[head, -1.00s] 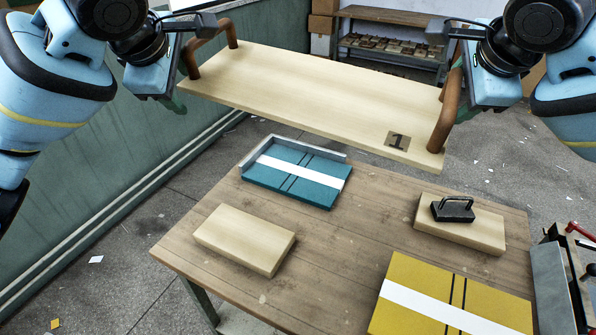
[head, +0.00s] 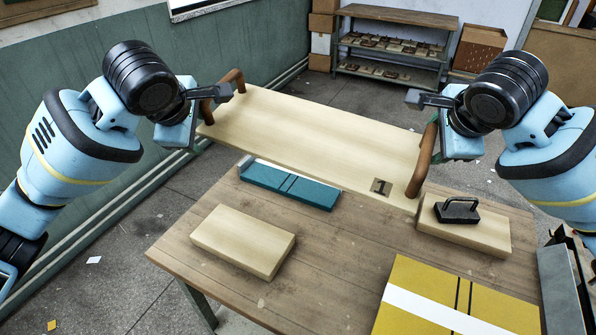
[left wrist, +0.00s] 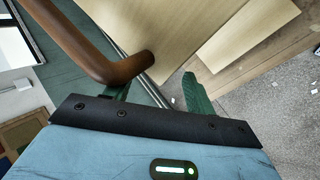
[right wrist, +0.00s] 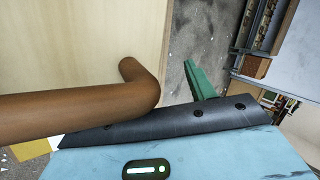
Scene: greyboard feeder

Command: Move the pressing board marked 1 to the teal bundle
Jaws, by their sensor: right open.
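The pale pressing board marked 1 (head: 310,135) spans between my arms in the head view, with a brown handle at each end. Its near edge hides the far part of the teal bundle (head: 290,187). I cannot tell whether the board touches the bundle. My left gripper (head: 203,135) is at the left handle (head: 232,80); in the left wrist view its green fingers (left wrist: 158,92) stand apart beside that handle (left wrist: 85,45). My right gripper (head: 440,147) is open at the right handle (head: 422,160); the right wrist view shows one finger, the other hidden by the handle (right wrist: 80,105).
The wooden table (head: 330,260) also bears a plain pale block (head: 243,240), a pale board with a black handle (head: 465,228) and a yellow bundle (head: 450,300). A metal device (head: 565,280) stands at the right edge. A shelf rack (head: 390,50) stands behind.

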